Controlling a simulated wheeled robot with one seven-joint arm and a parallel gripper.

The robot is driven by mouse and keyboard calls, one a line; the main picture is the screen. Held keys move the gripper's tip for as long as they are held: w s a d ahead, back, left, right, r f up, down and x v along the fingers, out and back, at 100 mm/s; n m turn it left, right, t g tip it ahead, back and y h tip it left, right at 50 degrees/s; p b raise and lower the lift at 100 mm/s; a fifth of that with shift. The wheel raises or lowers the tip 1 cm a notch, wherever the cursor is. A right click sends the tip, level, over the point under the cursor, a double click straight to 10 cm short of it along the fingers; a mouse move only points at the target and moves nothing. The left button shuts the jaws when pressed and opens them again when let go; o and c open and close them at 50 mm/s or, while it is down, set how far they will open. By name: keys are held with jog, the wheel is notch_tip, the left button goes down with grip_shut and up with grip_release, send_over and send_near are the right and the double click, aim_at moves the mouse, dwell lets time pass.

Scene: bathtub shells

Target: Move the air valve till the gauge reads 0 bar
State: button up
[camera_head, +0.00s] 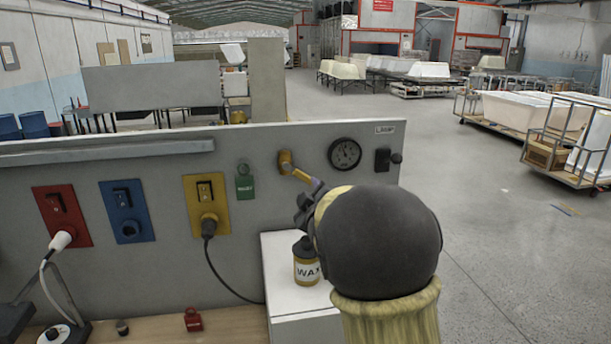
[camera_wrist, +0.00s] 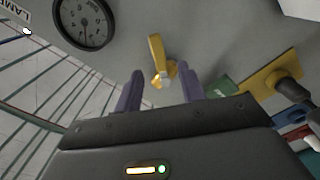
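The yellow air valve (camera_head: 286,162) is on the grey panel. Its yellow lever (camera_head: 301,175) points right and slightly down in the head view. The valve also shows in the wrist view (camera_wrist: 156,56), ahead of and between the fingertips. The round dark gauge (camera_head: 345,154) is right of the valve; it shows at upper left in the wrist view (camera_wrist: 84,22). Its needle is too small to read. My gripper (camera_wrist: 160,84) has its two purple fingers apart, with nothing visibly clamped. In the head view, my arm hides most of the gripper (camera_head: 314,187).
Yellow (camera_head: 206,204), blue (camera_head: 127,211) and red (camera_head: 62,216) switch plates are farther left. A black lamp switch (camera_head: 383,160) is right of the gauge. A WAX bottle (camera_head: 306,268) stands on a white box (camera_head: 285,285) below.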

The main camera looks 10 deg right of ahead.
aim_at(305, 178)
jog(key=shift+w+d+p, duration=0.1)
jog(key=shift+w+p, duration=1.4)
jog(key=shift+w, duration=2.05)
grip_shut()
